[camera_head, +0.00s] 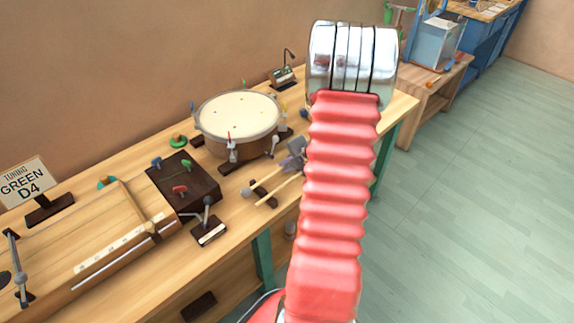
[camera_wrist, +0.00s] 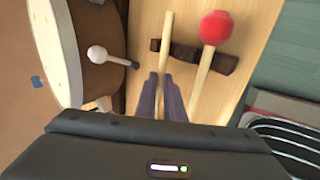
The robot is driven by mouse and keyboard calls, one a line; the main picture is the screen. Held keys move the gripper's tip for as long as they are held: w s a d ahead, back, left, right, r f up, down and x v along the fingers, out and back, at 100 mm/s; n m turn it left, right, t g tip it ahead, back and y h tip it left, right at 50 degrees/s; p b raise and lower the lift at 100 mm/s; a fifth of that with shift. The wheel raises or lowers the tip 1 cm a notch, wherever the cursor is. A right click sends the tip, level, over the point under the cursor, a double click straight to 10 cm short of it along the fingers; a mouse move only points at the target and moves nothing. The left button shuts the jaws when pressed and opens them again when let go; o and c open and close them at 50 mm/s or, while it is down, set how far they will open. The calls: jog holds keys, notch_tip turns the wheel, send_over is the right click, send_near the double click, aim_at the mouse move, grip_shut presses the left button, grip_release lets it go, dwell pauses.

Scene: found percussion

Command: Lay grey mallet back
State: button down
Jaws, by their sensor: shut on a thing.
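My gripper (camera_head: 292,158) is low over the bench, partly hidden behind my red arm in the head view. In the wrist view its two dark fingers (camera_wrist: 161,92) are shut on the thin wooden stick of the grey mallet (camera_wrist: 166,40). The round grey head of the grey mallet (camera_head: 246,192) shows at the left in the head view, near a dark rest (camera_head: 264,194). A red-headed mallet (camera_wrist: 216,27) lies alongside across another dark rest (camera_wrist: 222,63). The held stick passes over this rest's left end; I cannot tell whether it touches.
A drum (camera_head: 238,112) stands behind the mallets, with a white-knobbed fitting (camera_wrist: 98,54) close left of my fingers. A dark box (camera_head: 183,185) and a small stand (camera_head: 208,230) are to the left. The bench's front edge is close by on the right in the wrist view.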

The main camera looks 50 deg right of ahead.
jog(key=shift+f, duration=0.15)
jog(key=c, duration=1.8)
grip_release()
jog(key=v, duration=1.3)
jog(key=shift+s+r, duration=0.25)
jog(key=shift+r, duration=0.05)
jog(key=shift+a, duration=0.15)
